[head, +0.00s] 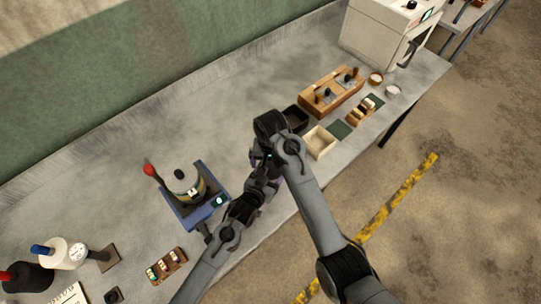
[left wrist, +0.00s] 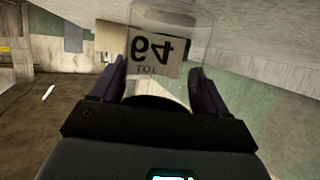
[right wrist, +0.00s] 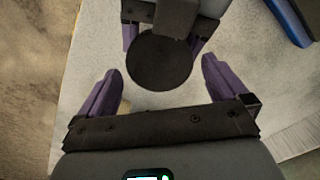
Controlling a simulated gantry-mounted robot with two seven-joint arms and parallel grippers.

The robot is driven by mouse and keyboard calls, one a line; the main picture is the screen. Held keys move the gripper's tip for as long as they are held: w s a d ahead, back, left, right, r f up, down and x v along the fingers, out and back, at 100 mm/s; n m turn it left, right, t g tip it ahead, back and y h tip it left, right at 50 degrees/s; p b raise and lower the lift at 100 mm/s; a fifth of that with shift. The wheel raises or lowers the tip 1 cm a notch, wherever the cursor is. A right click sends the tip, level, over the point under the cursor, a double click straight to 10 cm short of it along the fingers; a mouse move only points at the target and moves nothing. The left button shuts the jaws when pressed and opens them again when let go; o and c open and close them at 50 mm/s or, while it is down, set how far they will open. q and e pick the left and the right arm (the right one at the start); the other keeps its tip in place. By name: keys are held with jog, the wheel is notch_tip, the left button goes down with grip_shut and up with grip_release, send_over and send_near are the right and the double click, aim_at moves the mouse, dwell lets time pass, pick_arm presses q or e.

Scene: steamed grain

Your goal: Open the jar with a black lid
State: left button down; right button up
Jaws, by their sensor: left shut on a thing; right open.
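My left gripper (left wrist: 158,72) is shut on a clear jar (left wrist: 170,14) with a pale label reading "64 LOT", which appears upside down in the left wrist view. The jar's round black lid (right wrist: 158,62) faces the right wrist camera, between the left gripper's purple fingers. My right gripper (right wrist: 160,72) is open, its two fingers on either side of the lid in the picture; I cannot tell whether they touch it. In the head view both grippers meet above the middle of the bench, and my arms hide the jar.
On the grey bench (head: 110,180), a blue device (head: 208,208) with a red-knobbed lever stands left of the grippers. A black tray (head: 296,116), a cream tray (head: 320,141) and a wooden box (head: 318,103) lie to the right. A white machine (head: 375,30) stands far right.

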jog(key=shift+f, duration=0.95)
jog(key=c, duration=0.8)
jog(key=o, duration=0.8)
jog(key=shift+r, duration=2.3)
pick_arm(q)
grip_release()
jog(key=shift+s, duration=0.1)
